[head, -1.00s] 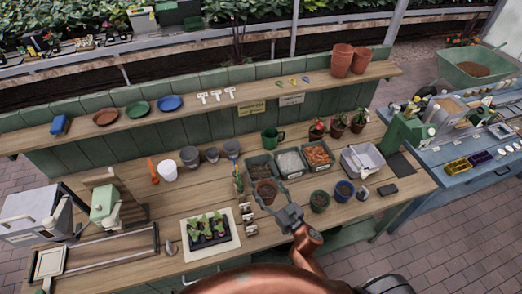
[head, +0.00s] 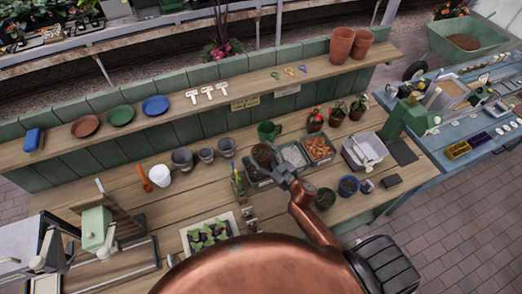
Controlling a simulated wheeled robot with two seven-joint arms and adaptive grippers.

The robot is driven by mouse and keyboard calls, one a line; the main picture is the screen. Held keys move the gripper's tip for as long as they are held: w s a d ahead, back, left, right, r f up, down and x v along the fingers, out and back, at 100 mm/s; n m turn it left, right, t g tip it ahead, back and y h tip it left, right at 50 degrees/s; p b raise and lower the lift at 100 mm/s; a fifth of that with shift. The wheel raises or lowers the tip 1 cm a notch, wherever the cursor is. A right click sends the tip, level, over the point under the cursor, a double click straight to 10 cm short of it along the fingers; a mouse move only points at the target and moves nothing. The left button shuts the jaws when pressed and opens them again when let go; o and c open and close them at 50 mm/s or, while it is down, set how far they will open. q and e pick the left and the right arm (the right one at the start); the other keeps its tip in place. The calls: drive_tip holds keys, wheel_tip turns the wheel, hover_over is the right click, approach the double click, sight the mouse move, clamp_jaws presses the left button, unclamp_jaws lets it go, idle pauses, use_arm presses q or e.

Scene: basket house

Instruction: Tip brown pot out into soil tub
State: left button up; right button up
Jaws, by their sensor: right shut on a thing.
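The brown pot (head: 262,154) is in my right gripper (head: 273,168), which is shut on it. The pot is in front of the soil tub (head: 252,174) in this view, and its open top with dark soil shows. It looks roughly upright; any slight tilt is hard to tell. The pot and gripper hide most of the soil tub, which is the left of three grey tubs in a row. Whether the pot touches the tub cannot be told. My left gripper is not in view.
Beside it stand a tub of white grains (head: 294,155) and a tub of orange chips (head: 319,149). A green mug (head: 268,131) is behind.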

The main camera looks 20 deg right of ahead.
sight(258, 152)
drive_tip(key=n, duration=0.1)
drive_tip(key=n+p, duration=0.1)
drive_tip(key=n, duration=0.1)
drive_tip(key=shift+w+r+g+h, duration=0.15)
drive_tip(key=shift+r+g+h, duration=0.1)
drive_tip(key=shift+g+h, duration=0.15)
drive_tip(key=shift+f+n, duration=0.7)
wheel_tip(258, 152, down, 2)
drive_tip(key=n+g+h+p, duration=0.1)
drive_tip(key=n+h+p, duration=0.1)
drive_tip(key=n+p, duration=0.2)
drive_tip(key=shift+f, duration=0.1)
drive_tip(key=n+h+p, duration=0.2)
drive_tip(key=n+p, duration=0.1)
drive_tip(key=p, duration=0.1)
drive_tip(key=shift+a, duration=0.1)
drive_tip(key=shift+f+n+h+p, duration=0.2)
drive_tip(key=shift+n+h+p, duration=0.1)
drive_tip(key=shift+n, duration=0.5)
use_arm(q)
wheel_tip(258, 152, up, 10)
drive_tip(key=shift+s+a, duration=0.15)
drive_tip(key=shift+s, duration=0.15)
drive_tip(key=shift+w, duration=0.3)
